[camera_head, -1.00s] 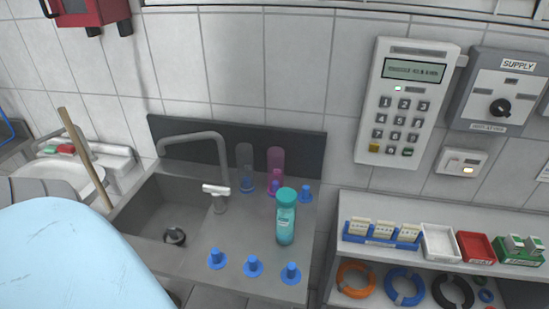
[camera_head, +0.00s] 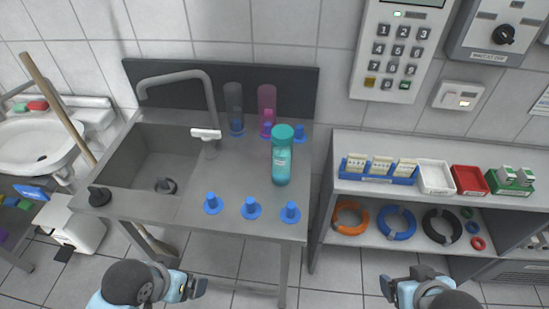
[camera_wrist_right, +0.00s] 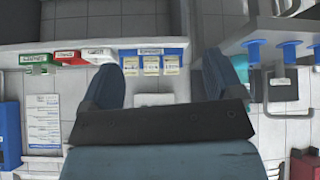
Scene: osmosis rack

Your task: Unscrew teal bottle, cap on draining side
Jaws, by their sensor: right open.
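The teal bottle (camera_head: 282,165) stands upright on the flat draining side (camera_head: 190,222) of the steel sink unit, right of the basin. Its darker teal cap (camera_head: 283,132) sits on top. My left gripper (camera_head: 193,287) is low in front of the sink, away from the bottle; its jaw opening is unclear. My right gripper (camera_head: 388,287) is low in front of the shelf, right of the bottle and apart from it. In the right wrist view its two blue fingers (camera_wrist_right: 165,82) are spread with nothing between them.
Blue pegs (camera_head: 250,208) stand along the draining side's front edge. A clear grey bottle (camera_head: 234,105) and a pink one (camera_head: 267,103) stand behind. The tap (camera_head: 208,105) rises over the basin (camera_head: 150,160). A shelf (camera_head: 410,193) with small trays is at right.

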